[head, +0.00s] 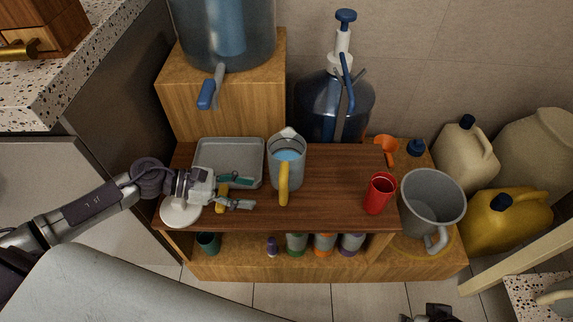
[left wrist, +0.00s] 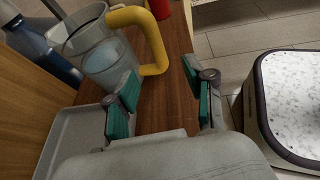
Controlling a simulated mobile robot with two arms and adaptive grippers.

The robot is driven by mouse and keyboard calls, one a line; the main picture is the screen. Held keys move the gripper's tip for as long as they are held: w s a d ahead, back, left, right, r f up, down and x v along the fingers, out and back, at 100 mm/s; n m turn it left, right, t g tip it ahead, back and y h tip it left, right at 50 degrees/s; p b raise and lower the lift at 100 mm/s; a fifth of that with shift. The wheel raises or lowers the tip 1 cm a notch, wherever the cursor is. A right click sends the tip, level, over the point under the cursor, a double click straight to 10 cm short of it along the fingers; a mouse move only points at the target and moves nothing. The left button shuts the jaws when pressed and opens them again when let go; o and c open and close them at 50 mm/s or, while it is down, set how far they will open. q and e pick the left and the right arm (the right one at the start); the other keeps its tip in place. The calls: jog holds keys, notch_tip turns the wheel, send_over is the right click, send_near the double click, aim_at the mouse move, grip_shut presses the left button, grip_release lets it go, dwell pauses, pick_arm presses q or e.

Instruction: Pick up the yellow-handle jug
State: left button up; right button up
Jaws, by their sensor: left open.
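The clear jug with a yellow handle (head: 284,184) stands upright on the dark wooden shelf top, with bluish contents showing inside. In the head view its handle faces the front. My left gripper (head: 246,193) is open and empty, just left of the jug and apart from it. In the left wrist view, the jug (left wrist: 86,48) is at upper left and its yellow handle (left wrist: 151,42) is beyond the open left gripper (left wrist: 163,100) with green pads. A dark part at the bottom edge of the head view seems to be my right gripper (head: 431,314), mostly cut off.
A grey tray (head: 229,144) lies behind my left gripper, and a white round thing (head: 180,213) is at the left. A red cup (head: 379,193) stands right of the jug. A large blue bottle (head: 318,105) with a pump stands behind. A grey pitcher (head: 432,197) is farther right.

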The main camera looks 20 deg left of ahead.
aim_at(284, 193)
pick_arm(q)
jog(key=x, duration=0.4)
jog(key=shift+w+d, duration=0.1)
jog(key=shift+d, duration=0.1)
jog(key=x, duration=0.5)
jog(key=shift+w+d+r, duration=0.15)
jog(key=shift+w+r, duration=0.05)
jog(key=shift+r, duration=0.2)
grip_shut()
jog(key=shift+r, duration=0.15)
